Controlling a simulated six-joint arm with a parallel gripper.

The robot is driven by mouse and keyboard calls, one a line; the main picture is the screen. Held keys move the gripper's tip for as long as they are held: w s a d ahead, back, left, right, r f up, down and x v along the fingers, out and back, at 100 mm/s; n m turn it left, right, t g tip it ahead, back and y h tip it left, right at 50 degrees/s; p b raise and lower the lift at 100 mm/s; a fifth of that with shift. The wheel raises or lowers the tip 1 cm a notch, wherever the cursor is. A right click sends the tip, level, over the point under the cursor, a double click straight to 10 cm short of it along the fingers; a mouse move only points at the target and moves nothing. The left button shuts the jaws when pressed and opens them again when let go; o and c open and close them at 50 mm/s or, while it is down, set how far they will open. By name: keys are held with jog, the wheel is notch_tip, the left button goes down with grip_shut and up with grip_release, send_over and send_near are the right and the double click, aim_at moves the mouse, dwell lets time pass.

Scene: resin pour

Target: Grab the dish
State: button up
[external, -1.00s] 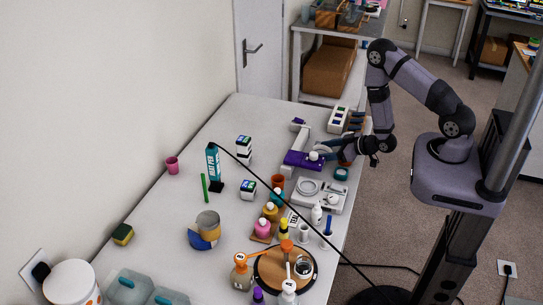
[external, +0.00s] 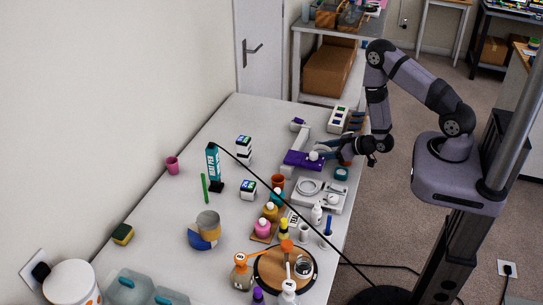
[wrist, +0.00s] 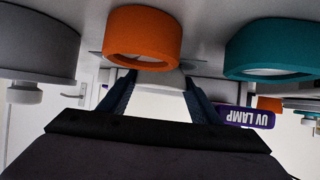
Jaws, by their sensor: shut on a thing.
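My gripper (external: 326,150) is low over the right side of the workbench, beside the purple UV lamp (external: 297,160). In the wrist view its two dark blue fingers (wrist: 160,90) stand on either side of a pale, whitish thing (wrist: 159,77), which I take for the dish. The gripper is shut on it. In the external view a small white thing (external: 313,155) shows at the fingertips. The dish's full outline is hidden, and I cannot tell whether it touches the bench.
An orange ring (wrist: 144,36), a teal ring (wrist: 272,48) and a grey round object (wrist: 38,42) are close around the gripper. A white scale (external: 322,195) and several bottles stand nearer the camera. The bench's left side has free room.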

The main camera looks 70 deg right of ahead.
jog(key=shift+r, duration=0.15)
jog(key=shift+r+b, duration=0.4)
jog(key=shift+r, duration=1.4)
jog(key=shift+r+p, duration=1.9)
jog(key=shift+r, duration=1.1)
